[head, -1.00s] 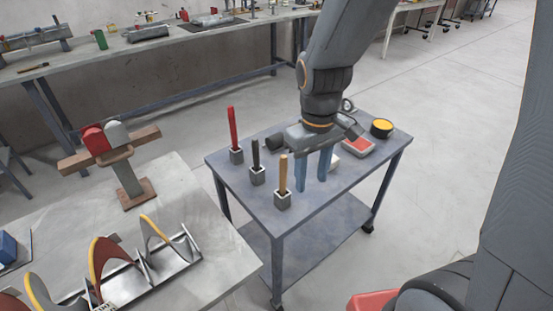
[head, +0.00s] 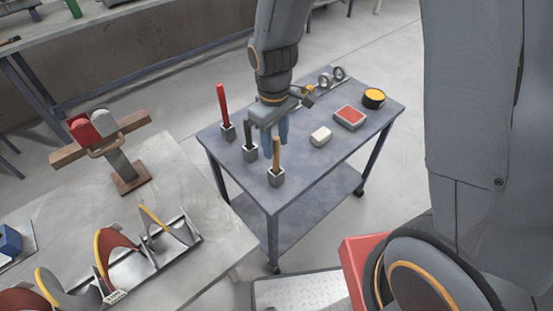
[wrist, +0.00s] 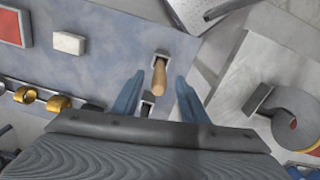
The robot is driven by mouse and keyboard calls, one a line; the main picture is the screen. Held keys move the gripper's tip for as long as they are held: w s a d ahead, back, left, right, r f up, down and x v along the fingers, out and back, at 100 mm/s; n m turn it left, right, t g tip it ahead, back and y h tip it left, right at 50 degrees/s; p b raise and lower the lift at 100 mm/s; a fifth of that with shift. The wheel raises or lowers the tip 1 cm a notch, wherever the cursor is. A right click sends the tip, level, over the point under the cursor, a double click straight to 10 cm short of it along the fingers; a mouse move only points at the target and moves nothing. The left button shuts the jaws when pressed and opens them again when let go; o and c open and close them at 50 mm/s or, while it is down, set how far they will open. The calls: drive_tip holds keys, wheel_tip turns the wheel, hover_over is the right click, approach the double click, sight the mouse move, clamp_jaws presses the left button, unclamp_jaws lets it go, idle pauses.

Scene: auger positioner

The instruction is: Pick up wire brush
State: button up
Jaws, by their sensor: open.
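Three upright handles stand in small grey holders on the blue-grey cart: a red one (head: 223,105), a black one (head: 249,135) and a tan wooden one (head: 276,152). The holders hide their lower ends, so I cannot tell for sure which is the wire brush. My gripper (head: 275,142) is open, its blue fingers pointing down just behind the tan handle in the head view. In the wrist view, the tan handle (wrist: 159,78) shows between the open fingers (wrist: 161,84), with no clear contact. The black handle's holder (wrist: 147,106) shows partly between them too.
The cart top (head: 310,172) also bears a white block (head: 321,137), a red-topped box (head: 349,117), a yellow-topped round tin (head: 373,98) and metal rings (head: 332,76). A grey table (head: 190,170) with a rack of curved pieces stands to the left.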

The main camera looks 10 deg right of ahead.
sight(276, 150)
drive_tip(key=shift+d+f+p, duration=0.1)
drive_tip(key=shift+f+p, duration=0.25)
drive_tip(key=shift+f, duration=1.2)
clamp_jaws()
drive_tip(key=shift+r, duration=0.1)
